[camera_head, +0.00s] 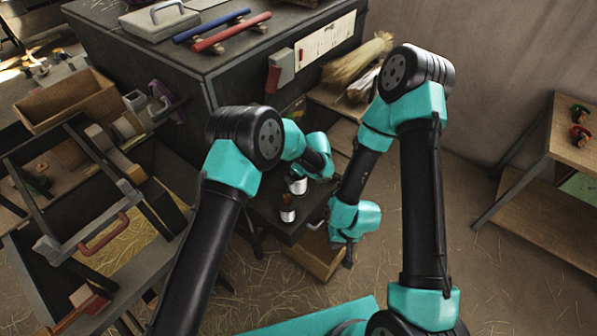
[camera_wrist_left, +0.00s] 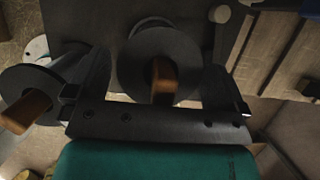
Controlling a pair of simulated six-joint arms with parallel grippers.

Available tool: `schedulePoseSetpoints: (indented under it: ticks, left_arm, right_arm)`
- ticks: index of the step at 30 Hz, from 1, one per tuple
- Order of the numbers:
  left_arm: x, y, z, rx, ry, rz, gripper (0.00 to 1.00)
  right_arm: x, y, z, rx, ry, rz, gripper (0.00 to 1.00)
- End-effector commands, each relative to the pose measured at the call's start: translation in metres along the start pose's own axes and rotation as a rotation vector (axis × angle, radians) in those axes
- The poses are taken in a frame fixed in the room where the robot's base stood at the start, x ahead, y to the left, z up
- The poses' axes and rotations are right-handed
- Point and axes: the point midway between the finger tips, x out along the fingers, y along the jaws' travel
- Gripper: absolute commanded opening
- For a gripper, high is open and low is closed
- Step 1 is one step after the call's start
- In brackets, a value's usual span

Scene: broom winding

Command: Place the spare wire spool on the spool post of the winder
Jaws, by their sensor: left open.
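Two wire spools stand on a small dark stand in the head view, a nearer one (camera_head: 288,214) and one behind it (camera_head: 297,187). Both are small there, with pale and dark parts. In the left wrist view, one dark round spool (camera_wrist_left: 133,72) with a brown block at its middle lies between the fingers of my left gripper (camera_wrist_left: 158,88). Another spool (camera_wrist_left: 75,70) with a brown peg lies outside the left finger. My left gripper is open; contact is not visible. My right gripper (camera_head: 348,256) points down beside the stand. I cannot identify the winder's spool post.
The dark stand (camera_head: 262,205) has an open wooden box (camera_head: 318,262) below its right side.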

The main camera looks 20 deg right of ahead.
Motion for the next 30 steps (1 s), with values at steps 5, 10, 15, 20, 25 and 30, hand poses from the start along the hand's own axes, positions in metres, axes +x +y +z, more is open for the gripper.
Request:
schedulePoseSetpoints:
  ticks: [5, 10, 15, 20, 25, 30]
  left_arm:
    - [-0.021, -0.001, 0.000, 0.001, -0.002, -0.002, 0.99]
    - [-0.052, -0.001, 0.000, 0.000, -0.002, -0.003, 0.99]
    - [-0.085, -0.001, 0.000, 0.000, -0.003, -0.003, 0.99]
    - [-0.108, -0.001, 0.000, -0.001, -0.002, -0.002, 0.99]
    - [-0.118, 0.000, 0.000, 0.000, -0.002, -0.001, 0.99]
    - [-0.119, 0.000, 0.000, 0.000, -0.002, 0.000, 0.99]
  right_arm:
    - [0.000, 0.000, 0.000, 0.000, 0.000, 0.000, 0.00]
    - [0.000, 0.000, 0.000, 0.000, 0.000, 0.000, 0.00]
    - [0.000, 0.000, 0.000, 0.000, 0.000, 0.000, 0.00]
    - [0.000, 0.000, 0.000, 0.000, 0.000, 0.000, 0.00]
    - [0.000, 0.000, 0.000, 0.000, 0.000, 0.000, 0.00]
    - [0.000, 0.000, 0.000, 0.000, 0.000, 0.000, 0.00]
